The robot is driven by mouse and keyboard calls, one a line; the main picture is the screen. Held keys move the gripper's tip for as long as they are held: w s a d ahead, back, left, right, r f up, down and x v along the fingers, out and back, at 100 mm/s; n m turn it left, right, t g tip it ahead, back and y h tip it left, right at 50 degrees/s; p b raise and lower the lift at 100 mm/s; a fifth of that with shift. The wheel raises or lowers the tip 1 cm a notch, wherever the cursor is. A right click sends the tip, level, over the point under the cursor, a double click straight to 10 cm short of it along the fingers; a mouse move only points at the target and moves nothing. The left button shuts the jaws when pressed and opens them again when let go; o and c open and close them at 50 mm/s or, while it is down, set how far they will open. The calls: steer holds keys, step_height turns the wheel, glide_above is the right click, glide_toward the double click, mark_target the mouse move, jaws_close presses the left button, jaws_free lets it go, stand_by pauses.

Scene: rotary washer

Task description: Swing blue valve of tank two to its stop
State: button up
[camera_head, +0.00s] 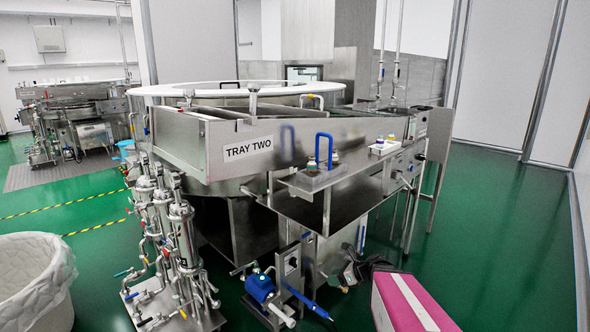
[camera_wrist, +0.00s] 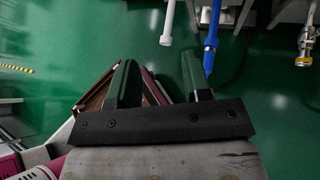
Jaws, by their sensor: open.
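A long blue lever (camera_head: 308,301), which looks like the blue valve handle, slants down to the right at the front foot of the machine, next to a blue motor. The machine's sign (camera_head: 248,149) reads TRAY TWO; I see no label for tank two. In the wrist view the blue lever (camera_wrist: 211,35) hangs down from the top edge, its tip just beyond the right finger. My gripper (camera_wrist: 159,60) is open with nothing between its dark fingers, and the lever lies outside them. The lever's pivot is not clear in the wrist view.
A white pipe (camera_wrist: 167,22) hangs left of the lever, and a brass-ended fitting (camera_wrist: 305,45) is to its right. The blue motor (camera_head: 260,287) and steel filter columns (camera_head: 184,237) stand left. A lined bin (camera_head: 33,280) is far left. Green floor (camera_head: 500,230) is clear at right.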

steer(key=s+d+r+n+g+h, duration=0.1)
steer(key=s+n+h, duration=0.3)
steer(key=n, duration=0.8)
steer(key=s+d+n+g+h, duration=0.2)
steer(key=n+h, duration=0.4)
steer(key=n, duration=0.7)
steer(key=shift+s+d+r+g+h, duration=0.3)
steer(key=shift+s+d+r+g, duration=0.15)
steer(key=shift+s, duration=0.65)
steer(key=shift+a, duration=0.1)
steer(key=shift+c, duration=0.4)
